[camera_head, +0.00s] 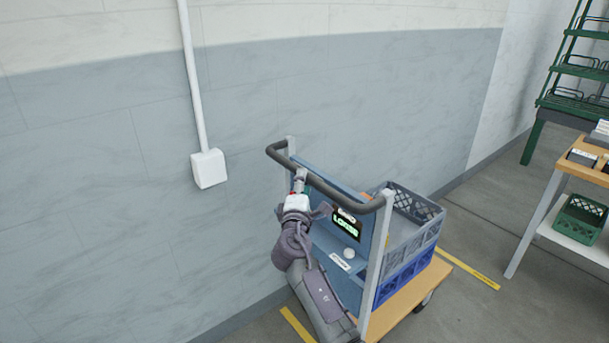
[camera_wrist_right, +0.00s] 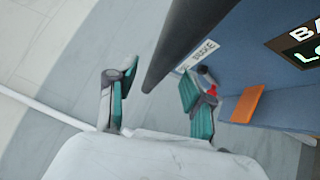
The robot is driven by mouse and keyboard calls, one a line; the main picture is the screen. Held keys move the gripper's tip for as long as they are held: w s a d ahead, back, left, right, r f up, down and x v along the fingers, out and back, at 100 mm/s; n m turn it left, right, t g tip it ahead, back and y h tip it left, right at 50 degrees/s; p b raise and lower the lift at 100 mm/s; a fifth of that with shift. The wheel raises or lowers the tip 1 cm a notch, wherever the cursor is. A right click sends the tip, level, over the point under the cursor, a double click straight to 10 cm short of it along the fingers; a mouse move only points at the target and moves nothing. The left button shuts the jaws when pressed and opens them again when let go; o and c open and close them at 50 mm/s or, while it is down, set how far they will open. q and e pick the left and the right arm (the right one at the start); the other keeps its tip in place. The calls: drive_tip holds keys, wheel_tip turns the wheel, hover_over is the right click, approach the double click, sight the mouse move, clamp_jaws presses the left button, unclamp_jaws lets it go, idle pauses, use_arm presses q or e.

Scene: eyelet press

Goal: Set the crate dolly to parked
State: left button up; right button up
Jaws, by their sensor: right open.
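The crate dolly stands by the wall in the head view, with a wooden deck (camera_head: 436,274), a blue panel (camera_head: 325,240) and a dark handle bar (camera_head: 335,193). My right gripper (camera_head: 300,181) is at the handle's left part, in front of the panel. In the right wrist view my right gripper (camera_wrist_right: 158,98) is open; the handle bar (camera_wrist_right: 188,38) reaches toward the finger gap. A white label (camera_wrist_right: 197,55), an orange piece (camera_wrist_right: 247,104) and a small red part (camera_wrist_right: 212,90) show beyond the right finger. My left gripper is out of view.
A grey crate (camera_head: 425,227) sits on a blue crate (camera_head: 410,276) on the dolly. A white wall box (camera_head: 209,168) with conduit is at left. Yellow floor tape (camera_head: 468,268) runs beside the dolly. A wooden-topped table (camera_head: 565,160) stands at right, with clear floor between.

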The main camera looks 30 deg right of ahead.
drive_tip(key=shift+x, duration=1.95)
clamp_jaws()
